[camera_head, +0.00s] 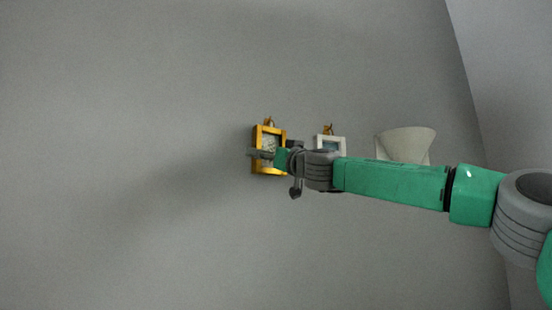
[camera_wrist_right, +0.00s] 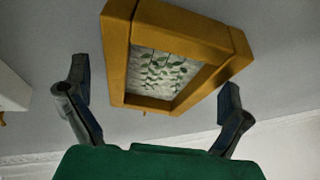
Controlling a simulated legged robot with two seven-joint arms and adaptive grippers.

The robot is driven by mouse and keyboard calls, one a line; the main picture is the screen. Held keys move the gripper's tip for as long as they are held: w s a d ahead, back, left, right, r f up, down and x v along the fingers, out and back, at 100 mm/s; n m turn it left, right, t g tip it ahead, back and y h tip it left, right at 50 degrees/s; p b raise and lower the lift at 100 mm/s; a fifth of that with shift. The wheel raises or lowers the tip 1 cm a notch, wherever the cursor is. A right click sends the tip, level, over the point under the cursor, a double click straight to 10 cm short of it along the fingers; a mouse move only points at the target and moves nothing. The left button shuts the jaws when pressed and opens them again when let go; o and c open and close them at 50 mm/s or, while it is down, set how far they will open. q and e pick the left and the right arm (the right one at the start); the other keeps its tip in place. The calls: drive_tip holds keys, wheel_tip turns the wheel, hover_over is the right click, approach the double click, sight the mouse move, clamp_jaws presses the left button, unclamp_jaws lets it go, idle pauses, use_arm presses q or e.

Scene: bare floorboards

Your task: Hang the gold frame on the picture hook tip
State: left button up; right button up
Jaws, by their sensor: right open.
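The gold frame (camera_head: 257,138), with a leafy picture inside, is upright against the grey wall in the head view. A small hook-like piece (camera_head: 268,121) shows just above its top edge; whether the frame bears on it is too small to tell. My right gripper (camera_head: 275,168) is in front of the frame and hides part of it. In the right wrist view the gold frame (camera_wrist_right: 118,52) appears tilted, beyond and between the spread fingers of my right gripper (camera_wrist_right: 155,76), with gaps on both sides. My left gripper is out of view.
A white frame (camera_head: 341,143) with a small golden piece (camera_head: 328,130) above it is on the wall to the right, partly behind my right arm. A pale cone-shaped thing (camera_head: 408,142) is further right. The wall left of the gold frame is bare.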

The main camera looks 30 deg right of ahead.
drive_tip(key=v, duration=1.1)
drive_tip(key=shift+s+f, duration=0.3)
drive_tip(key=shift+f, duration=0.05)
drive_tip(key=shift+d, duration=0.1)
